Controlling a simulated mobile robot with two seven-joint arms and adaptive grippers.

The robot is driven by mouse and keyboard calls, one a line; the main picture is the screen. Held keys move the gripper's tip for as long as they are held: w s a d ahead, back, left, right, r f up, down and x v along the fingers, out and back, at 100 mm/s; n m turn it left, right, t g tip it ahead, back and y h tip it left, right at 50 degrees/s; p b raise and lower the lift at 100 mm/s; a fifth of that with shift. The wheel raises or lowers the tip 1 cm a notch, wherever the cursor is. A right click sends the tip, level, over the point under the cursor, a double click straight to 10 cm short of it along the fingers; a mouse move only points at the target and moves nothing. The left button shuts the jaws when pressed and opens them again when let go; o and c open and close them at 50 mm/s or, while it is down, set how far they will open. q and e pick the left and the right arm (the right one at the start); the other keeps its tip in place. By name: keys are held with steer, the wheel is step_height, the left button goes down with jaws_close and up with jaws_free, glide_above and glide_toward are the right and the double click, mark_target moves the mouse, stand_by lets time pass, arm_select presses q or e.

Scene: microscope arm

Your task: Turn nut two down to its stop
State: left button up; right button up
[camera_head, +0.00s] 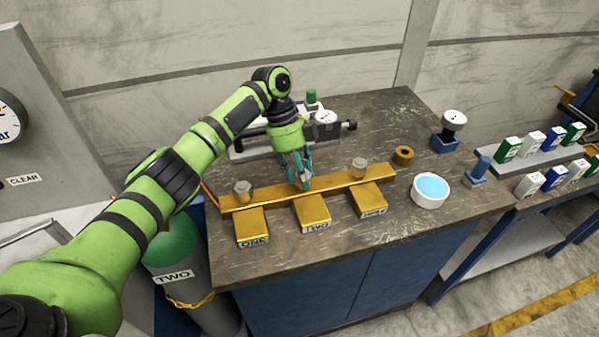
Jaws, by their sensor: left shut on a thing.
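A long yellow bar (332,183) with three labelled yellow blocks lies on the workbench. The left block (251,224) is labelled ONE and the middle block (312,211) is labelled TWO. A grey hex nut (243,188) stands on the bar above block ONE, and another grey nut (358,168) stands above the right block. My left gripper (303,184) points down onto the bar above block TWO, its fingers closed around nut two, which is mostly hidden by them. How far the nut is turned cannot be seen. My right gripper is not in view.
Behind the gripper is a grey device with a dial (326,117). A brass ring (403,155), a white dish with blue liquid (430,189) and a dial gauge on a blue base (444,142) stand right of the bar. The bench front (300,255) is clear.

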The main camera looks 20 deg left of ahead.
arm_select(q)
steer(key=o, duration=1.1)
steer(key=shift+w+d+r, duration=0.2)
steer(key=shift+d, duration=0.05)
steer(key=shift+c, duration=0.2)
steer(key=shift+f, duration=0.1)
steer(key=v, duration=1.2)
